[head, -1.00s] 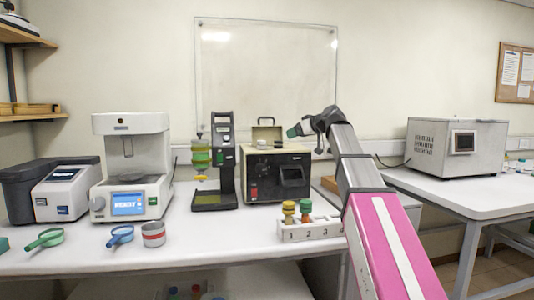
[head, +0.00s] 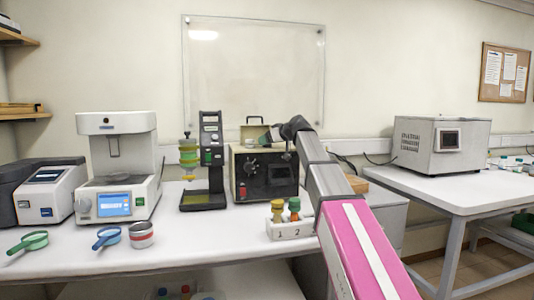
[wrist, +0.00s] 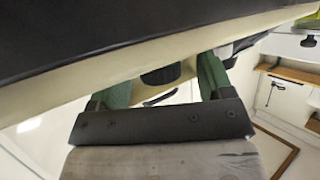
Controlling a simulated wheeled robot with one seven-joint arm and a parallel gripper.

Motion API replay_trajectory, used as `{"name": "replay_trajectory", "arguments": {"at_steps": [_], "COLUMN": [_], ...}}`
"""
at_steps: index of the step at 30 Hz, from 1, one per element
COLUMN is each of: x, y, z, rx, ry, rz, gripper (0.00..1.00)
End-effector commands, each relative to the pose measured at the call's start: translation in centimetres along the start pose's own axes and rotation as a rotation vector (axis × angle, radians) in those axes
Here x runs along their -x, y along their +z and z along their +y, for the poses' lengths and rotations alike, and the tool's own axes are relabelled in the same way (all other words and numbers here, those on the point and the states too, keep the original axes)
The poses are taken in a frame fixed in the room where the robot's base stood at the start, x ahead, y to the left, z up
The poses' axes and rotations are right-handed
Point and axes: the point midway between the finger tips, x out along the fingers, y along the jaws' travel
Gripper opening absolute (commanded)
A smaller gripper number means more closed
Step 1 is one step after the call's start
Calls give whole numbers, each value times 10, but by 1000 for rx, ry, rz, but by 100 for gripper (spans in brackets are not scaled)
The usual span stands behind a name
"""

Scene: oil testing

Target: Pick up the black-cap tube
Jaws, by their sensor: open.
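My gripper (head: 272,136) is raised at the upper right of the black-fronted instrument, well above and behind the white tube rack (head: 283,234). In the wrist view its two green fingers (wrist: 165,82) are spread apart, with nothing seen held between them. The rack is numbered and stands at the bench's front edge. It holds a yellow-topped tube (head: 277,212) and, to its right, a green-topped tube (head: 294,210). My arm hides the rack's right part. I cannot make out a black-cap tube in either view.
The black-fronted instrument (head: 246,188) stands behind the rack; a dark stand (head: 212,155) is left of it. A white machine (head: 122,148), scoops (head: 107,238) and a tin (head: 141,236) are farther left. Another bench (head: 480,184) carries a grey box (head: 440,148). Bench front between tin and rack is clear.

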Motion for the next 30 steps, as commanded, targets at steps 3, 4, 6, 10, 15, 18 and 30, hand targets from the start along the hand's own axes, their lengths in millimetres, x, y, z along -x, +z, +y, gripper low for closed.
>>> {"name": "replay_trajectory", "arguments": {"at_steps": [3,4,6,10,15,18,30], "x": [-2,-2,-1,-1,-1,-1,16], "y": [0,0,0,0,0,0,-44], "z": [0,0,0,0,0,0,1], "rx": [0,0,0,0,0,0,1], "ry": [1,1,0,0,0,0,0], "rz": [0,0,0,0,0,0,3], "gripper": [74,74,74,34,6,6,6]}}
